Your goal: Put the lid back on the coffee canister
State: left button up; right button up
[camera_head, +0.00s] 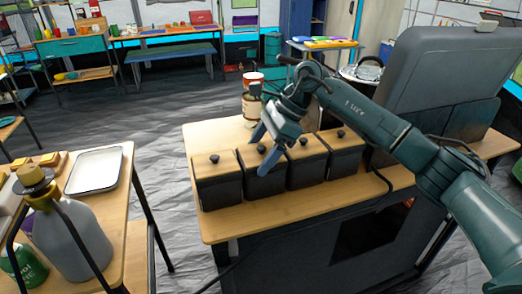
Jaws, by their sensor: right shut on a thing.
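Several dark canisters with wooden lids and black knobs stand in a row on a wooden-topped counter (218,228). I see no label telling which is the coffee canister. My right gripper (264,148) is over the second canister from the left (264,184), its blue fingers on either side of a black knob. It is shut on that wooden lid (247,156), which lies at the canister's top; I cannot tell whether it is seated or slightly raised. The leftmost canister (219,191) has its lid on. My left gripper is not in view.
Close neighbours are the third canister (307,171) and the rightmost canister (346,160). Stacked cans (252,103) stand behind the row. A large grey appliance (440,75) fills the counter's right. A side table at left holds a white tray (95,169) and a grey bottle (70,240).

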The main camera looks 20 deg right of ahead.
jog(key=o, duration=0.9)
jog(key=shift+r, duration=0.15)
jog(key=shift+r+p, duration=2.1)
jog(key=shift+r, duration=1.3)
grip_shut()
